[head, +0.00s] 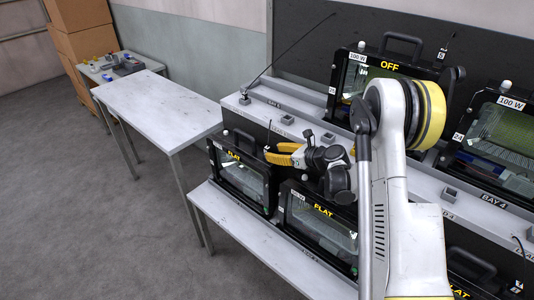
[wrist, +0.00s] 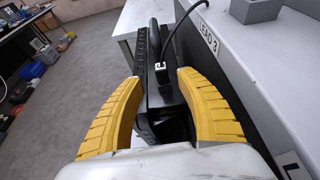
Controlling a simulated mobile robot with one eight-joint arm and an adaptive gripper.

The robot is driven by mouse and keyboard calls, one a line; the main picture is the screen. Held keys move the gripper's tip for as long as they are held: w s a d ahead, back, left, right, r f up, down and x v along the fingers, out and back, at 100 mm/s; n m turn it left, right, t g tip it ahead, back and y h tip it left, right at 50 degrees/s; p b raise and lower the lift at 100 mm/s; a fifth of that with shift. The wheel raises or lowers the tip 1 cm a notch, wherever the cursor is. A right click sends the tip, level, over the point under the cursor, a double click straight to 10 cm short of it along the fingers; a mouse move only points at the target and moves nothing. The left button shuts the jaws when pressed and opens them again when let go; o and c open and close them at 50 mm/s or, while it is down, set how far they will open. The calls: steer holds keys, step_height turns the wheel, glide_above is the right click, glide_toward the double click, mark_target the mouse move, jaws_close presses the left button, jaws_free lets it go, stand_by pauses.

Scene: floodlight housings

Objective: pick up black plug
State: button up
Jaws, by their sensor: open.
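A small black plug (wrist: 161,74) with a white letter tag stands on top of a black floodlight housing in the wrist view. A black cable rises from it to the upper right. My gripper (wrist: 160,78) is open, with one yellow finger on each side of the plug and housing top; I cannot tell whether they touch. In the head view my gripper (head: 272,153) is over the left lower housing (head: 240,176), marked FLAT. A thin cable rises beside the fingertips there, and the plug is mostly hidden by the gripper.
Another FLAT housing (head: 318,222) stands close to the right. An OFF housing (head: 388,82) with another tagged plug (head: 442,54) stands on the upper shelf. The grey ledge marked LEAD 3 (wrist: 225,70) runs along the fingers' right side. An empty table (head: 158,104) stands to the left.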

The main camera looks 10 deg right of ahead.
mark_target(269, 150)
steer(key=b+x, duration=0.1)
steer(key=x, duration=0.4)
steer(key=shift+w+d+r, duration=0.1)
steer(key=shift+r, duration=0.05)
jaws_close()
